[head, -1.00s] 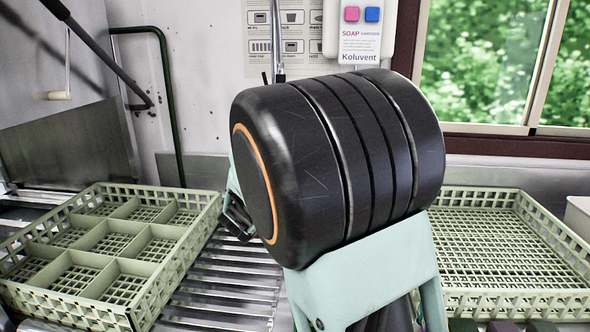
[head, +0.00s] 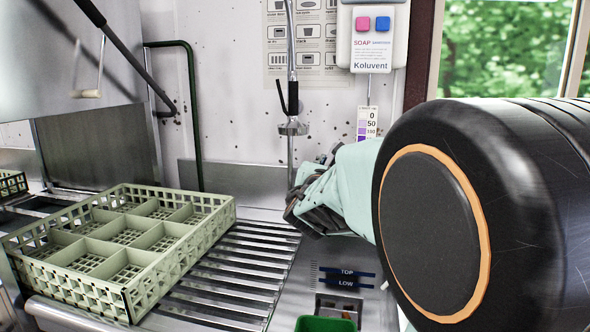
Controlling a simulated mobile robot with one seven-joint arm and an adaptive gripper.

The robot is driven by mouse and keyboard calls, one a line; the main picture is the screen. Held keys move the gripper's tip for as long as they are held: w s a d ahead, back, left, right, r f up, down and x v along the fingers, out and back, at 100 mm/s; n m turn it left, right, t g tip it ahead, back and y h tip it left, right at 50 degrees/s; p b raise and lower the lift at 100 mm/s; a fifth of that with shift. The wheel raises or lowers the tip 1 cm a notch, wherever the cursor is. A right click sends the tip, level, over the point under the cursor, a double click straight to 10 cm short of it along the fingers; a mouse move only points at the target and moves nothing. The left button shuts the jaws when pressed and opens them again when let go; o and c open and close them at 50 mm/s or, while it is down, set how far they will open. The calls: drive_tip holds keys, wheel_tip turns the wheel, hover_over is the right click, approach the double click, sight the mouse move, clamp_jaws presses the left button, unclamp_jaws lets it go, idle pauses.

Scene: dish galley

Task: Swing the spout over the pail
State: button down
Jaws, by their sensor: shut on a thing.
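A chrome riser with a spray head (head: 291,126) and a black lever hangs in front of the back wall. A thin vertical metal line runs down from it behind my gripper (head: 302,212). My gripper's dark fingers are closed, low in front of the wall, on what appears to be the spout; the held part is hidden by the fingers. A green pail (head: 324,324) shows only its upper part at the bottom edge, below and slightly right of my gripper. The spout's outlet cannot be made out, nor whether it is over the pail.
A pale green compartment rack (head: 222,218) sits on the slatted metal rollers (head: 245,262) at left. A soap dispenser (head: 374,38) hangs on the wall. My large black arm joint blocks the right side.

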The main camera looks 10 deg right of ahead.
drive_tip(key=shift+d, duration=0.15)
drive_tip(key=c, duration=1.8)
unclamp_jaws()
drive_tip(key=shift+s, duration=0.1)
drive_tip(key=shift+c, duration=0.2)
drive_tip(key=shift+r, duration=0.15)
wheel_tip(320, 180, up, 10)
drive_tip(key=shift+f, duration=0.15)
